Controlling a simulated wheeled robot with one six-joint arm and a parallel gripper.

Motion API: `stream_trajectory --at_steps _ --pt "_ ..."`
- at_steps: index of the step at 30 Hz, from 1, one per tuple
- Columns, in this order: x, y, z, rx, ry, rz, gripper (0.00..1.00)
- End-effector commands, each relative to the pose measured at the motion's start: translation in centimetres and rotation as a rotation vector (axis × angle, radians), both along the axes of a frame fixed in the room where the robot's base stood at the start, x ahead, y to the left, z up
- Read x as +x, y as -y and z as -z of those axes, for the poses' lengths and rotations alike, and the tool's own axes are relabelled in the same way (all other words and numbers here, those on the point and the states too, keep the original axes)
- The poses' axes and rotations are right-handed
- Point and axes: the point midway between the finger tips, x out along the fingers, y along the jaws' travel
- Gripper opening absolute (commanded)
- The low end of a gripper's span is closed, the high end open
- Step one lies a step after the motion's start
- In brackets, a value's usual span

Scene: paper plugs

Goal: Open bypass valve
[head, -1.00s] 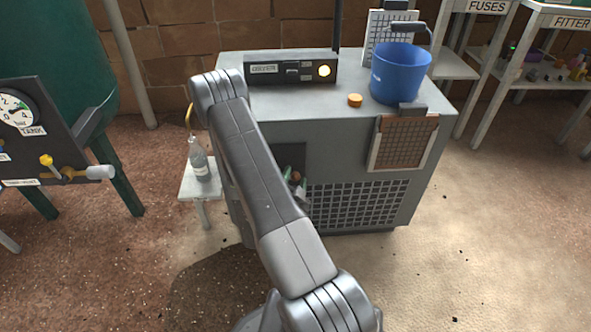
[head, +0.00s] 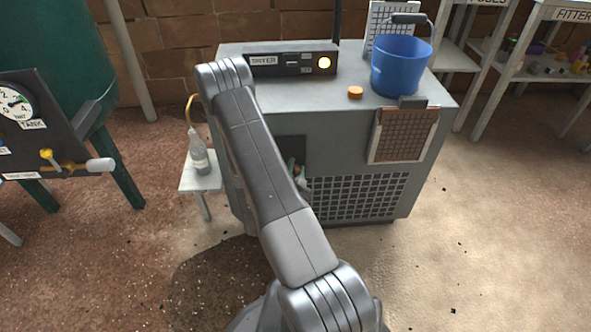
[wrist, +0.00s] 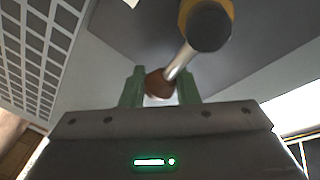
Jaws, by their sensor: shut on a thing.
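In the wrist view, a steel lever (wrist: 180,62) runs from a yellow fitting with a black round end (wrist: 209,26) to a brown knob (wrist: 158,83). It looks like the valve's handle, but no readable label confirms this. My gripper (wrist: 160,88) has its green fingers on either side of the brown knob, shut on it. In the head view, my gripper (head: 298,176) is at the dark recess in the front of the grey dryer cabinet (head: 385,205). My arm hides most of the recess and the valve.
A blue bucket (head: 400,66), an orange cap (head: 355,92) and the dryer control box (head: 290,62) are on the cabinet top. A bottle (head: 199,156) stands on a small stool (head: 205,184) to the left. The tank gauge panel (head: 55,130) is further left. Floor at right is open.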

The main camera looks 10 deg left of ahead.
Motion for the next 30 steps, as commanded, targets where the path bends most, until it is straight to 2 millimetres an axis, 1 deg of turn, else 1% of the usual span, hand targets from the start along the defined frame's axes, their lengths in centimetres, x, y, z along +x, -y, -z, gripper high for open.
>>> stream_trajectory --at_steps 1,3,8,15,23,24,26,27,30 --pt "0.05 -0.02 0.52 0.020 -0.002 -0.001 0.00" --pt "0.06 0.01 0.86 0.056 -0.011 -0.002 0.00" --pt "0.09 0.04 1.34 0.133 -0.033 0.000 0.00" --pt "0.06 0.08 1.34 0.189 -0.050 -0.001 0.00" --pt "0.05 0.08 1.30 0.189 -0.053 -0.001 0.00" --pt "0.04 0.09 1.31 0.188 -0.053 -0.001 0.30" --pt "0.04 0.09 1.32 0.188 -0.054 0.000 0.42" --pt "0.04 0.09 1.32 0.188 -0.053 -0.001 0.50" --pt "0.04 0.09 1.30 0.188 -0.053 -0.001 0.50"
